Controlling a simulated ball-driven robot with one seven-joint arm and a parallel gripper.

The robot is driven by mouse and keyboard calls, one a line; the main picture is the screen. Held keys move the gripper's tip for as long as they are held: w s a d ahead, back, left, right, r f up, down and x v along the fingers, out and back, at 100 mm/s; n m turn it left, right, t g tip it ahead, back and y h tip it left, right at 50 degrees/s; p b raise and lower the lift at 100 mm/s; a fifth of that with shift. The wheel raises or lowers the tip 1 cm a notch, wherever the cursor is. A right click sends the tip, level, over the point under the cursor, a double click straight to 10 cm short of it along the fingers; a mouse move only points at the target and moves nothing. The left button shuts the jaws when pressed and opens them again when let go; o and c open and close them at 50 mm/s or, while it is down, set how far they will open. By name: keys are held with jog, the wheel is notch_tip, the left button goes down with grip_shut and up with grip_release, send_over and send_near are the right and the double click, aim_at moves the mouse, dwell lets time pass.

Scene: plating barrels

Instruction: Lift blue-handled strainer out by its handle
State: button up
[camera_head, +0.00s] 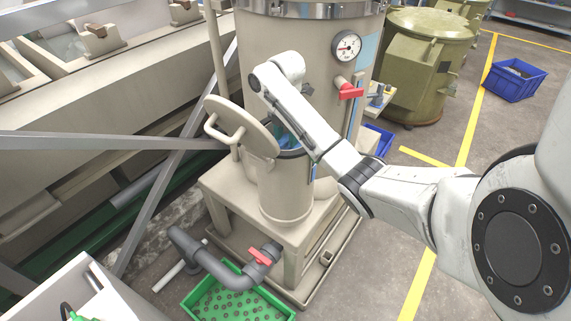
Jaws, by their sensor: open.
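The blue strainer (288,138) shows only as a small patch of blue inside the mouth of a beige cylindrical vessel (285,193). My forearm crosses in front of this opening. The strainer's handle cannot be told apart from the rest. The vessel's round lid (240,127) with a bar handle stands tilted up at the left of the opening. My arm reaches in from the right and bends at a white wrist joint above the vessel. My gripper's fingers are hidden behind the arm, so their place relative to the strainer does not show.
A tall tank with a pressure gauge (346,45) and a red valve handle (351,91) stands close behind. The vessel sits on a beige stand (303,245). A green crate (240,300) lies below. A blue crate (514,80) stands at far right. Grey rails cross the left side.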

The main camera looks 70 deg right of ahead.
jog(key=shift+d+f+p, duration=0.15)
jog(key=shift+f+p, duration=0.2)
jog(key=shift+f, duration=1)
jog(key=shift+d+f+p, duration=0.1)
jog(key=shift+f+p, duration=0.25)
jog(key=shift+f, duration=0.95)
grip_shut()
